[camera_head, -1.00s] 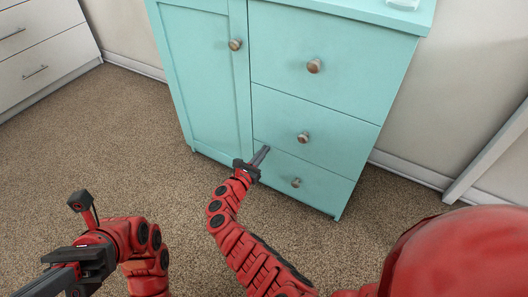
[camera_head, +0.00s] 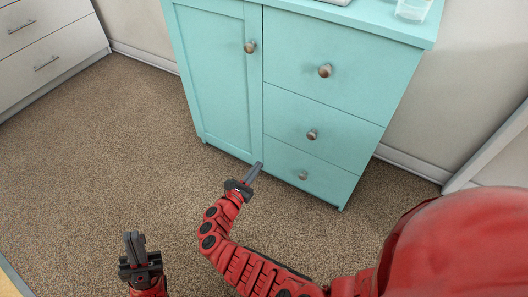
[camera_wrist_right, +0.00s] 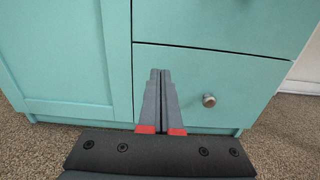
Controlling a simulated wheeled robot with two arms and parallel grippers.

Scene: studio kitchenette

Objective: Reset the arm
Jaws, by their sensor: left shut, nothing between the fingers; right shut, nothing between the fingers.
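My right gripper (camera_head: 255,172) is shut and empty in front of the lower part of the teal cabinet (camera_head: 222,85). In the right wrist view its two grey fingers (camera_wrist_right: 159,75) lie together, pointing at the cabinet near the seam between the door and the bottom drawer. I cannot tell whether the tips touch it. My left gripper (camera_head: 135,244) is at the lower left of the head view, fingers together and empty, above the carpet and apart from the cabinet.
The cabinet has a closed door, several closed drawers and round knobs (camera_head: 325,70). A clear container (camera_head: 412,8) stands on its top. A white drawer unit (camera_head: 45,50) stands at the far left. Carpet (camera_head: 110,150) between them is clear.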

